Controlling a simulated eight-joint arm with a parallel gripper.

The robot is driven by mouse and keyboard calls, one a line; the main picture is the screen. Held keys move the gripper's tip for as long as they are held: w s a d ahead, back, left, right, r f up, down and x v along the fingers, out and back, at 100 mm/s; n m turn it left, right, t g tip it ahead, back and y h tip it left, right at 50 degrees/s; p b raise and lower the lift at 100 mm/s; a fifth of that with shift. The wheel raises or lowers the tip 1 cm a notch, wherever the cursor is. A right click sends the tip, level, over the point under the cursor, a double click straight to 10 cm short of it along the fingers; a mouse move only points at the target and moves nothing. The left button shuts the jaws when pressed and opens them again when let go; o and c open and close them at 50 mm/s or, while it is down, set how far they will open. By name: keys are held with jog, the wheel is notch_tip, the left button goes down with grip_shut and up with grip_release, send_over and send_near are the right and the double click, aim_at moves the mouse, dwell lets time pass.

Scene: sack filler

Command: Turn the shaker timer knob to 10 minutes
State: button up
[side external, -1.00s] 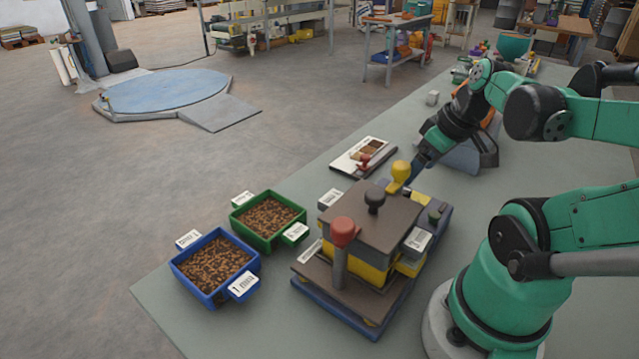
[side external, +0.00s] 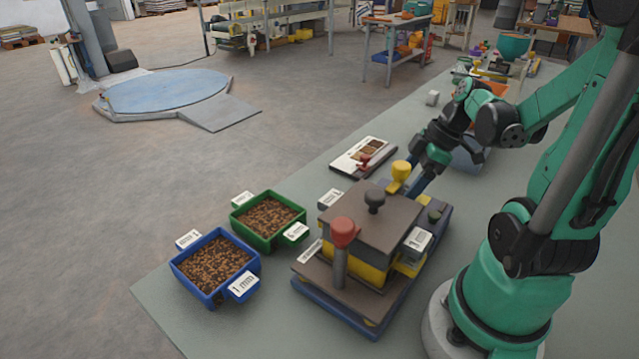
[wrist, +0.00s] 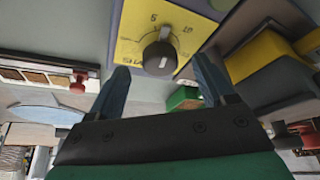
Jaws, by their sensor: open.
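The shaker timer knob (wrist: 158,58) is dark and round with a pale pointer mark, and sits on a yellow dial plate (wrist: 130,45) in the wrist view. The plate carries small printed numbers; a 5 is legible, the others are hard to read.
A board with samples (side external: 350,158) lies behind. The table's front left is clear.

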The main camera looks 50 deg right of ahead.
jog(key=shift+w+a+f, duration=0.15)
jog(key=shift+w+f, duration=0.05)
jog(key=shift+f, duration=0.35)
grip_shut()
jog(key=shift+m, duration=0.3)
jog(key=m+h, duration=0.1)
jog(key=m, duration=0.3)
jog(key=shift+a+t+h, duration=0.15)
jog(key=shift+t+h, duration=0.15)
jog(key=shift+h, duration=0.1)
jog(key=shift+m+h, duration=0.6)
jog(key=shift+m, duration=1.1)
